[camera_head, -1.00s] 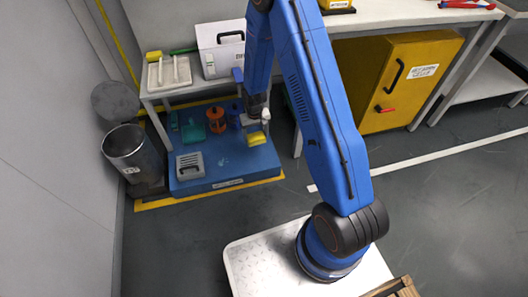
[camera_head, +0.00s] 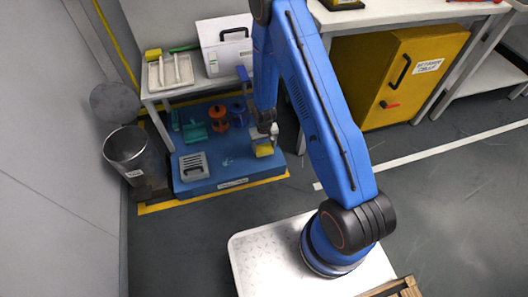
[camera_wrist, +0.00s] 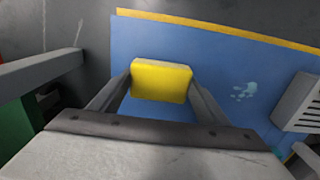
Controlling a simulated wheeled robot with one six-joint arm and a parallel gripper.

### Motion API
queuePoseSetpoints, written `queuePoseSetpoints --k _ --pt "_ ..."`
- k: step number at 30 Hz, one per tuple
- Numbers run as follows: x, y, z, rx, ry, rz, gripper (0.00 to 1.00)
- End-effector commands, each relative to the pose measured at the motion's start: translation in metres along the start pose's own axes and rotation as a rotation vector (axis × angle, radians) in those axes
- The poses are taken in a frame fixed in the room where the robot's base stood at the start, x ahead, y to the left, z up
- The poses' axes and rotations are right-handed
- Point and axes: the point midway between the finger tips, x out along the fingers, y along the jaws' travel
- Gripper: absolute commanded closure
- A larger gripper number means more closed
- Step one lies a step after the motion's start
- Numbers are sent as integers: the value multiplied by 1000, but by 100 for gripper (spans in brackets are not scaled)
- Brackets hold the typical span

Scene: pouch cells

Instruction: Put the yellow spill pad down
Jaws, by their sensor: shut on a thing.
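The yellow spill pad (camera_head: 264,150) is at the right end of the low blue platform (camera_head: 232,176) in the head view. In the wrist view the yellow spill pad (camera_wrist: 161,81) is a rounded yellow block between the two fingers. My gripper (camera_wrist: 160,84) is shut on it, one finger on each side. In the head view my gripper (camera_head: 266,140) points down over the platform. The blue platform surface (camera_wrist: 215,60) lies beneath the pad; I cannot tell whether the pad touches it.
On the platform stand a grey slotted box (camera_head: 193,166), a green dustpan (camera_head: 194,132), an orange spool-like item (camera_head: 219,118) and a blue one (camera_head: 238,115). A metal bin (camera_head: 128,150) stands left. A yellow cabinet (camera_head: 400,75) stands right.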

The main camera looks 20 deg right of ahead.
Motion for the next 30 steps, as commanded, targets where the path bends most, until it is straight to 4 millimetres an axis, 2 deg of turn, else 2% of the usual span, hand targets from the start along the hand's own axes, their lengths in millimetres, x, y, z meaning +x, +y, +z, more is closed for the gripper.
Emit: queuePoseSetpoints --k 9,20,21,23,30 --pt "35 0 0 0 0 0 55" --pt "37 0 0 0 0 0 55" --pt "38 0 0 0 0 0 28" --pt "37 0 0 0 0 0 14" --pt "37 0 0 0 0 0 12"
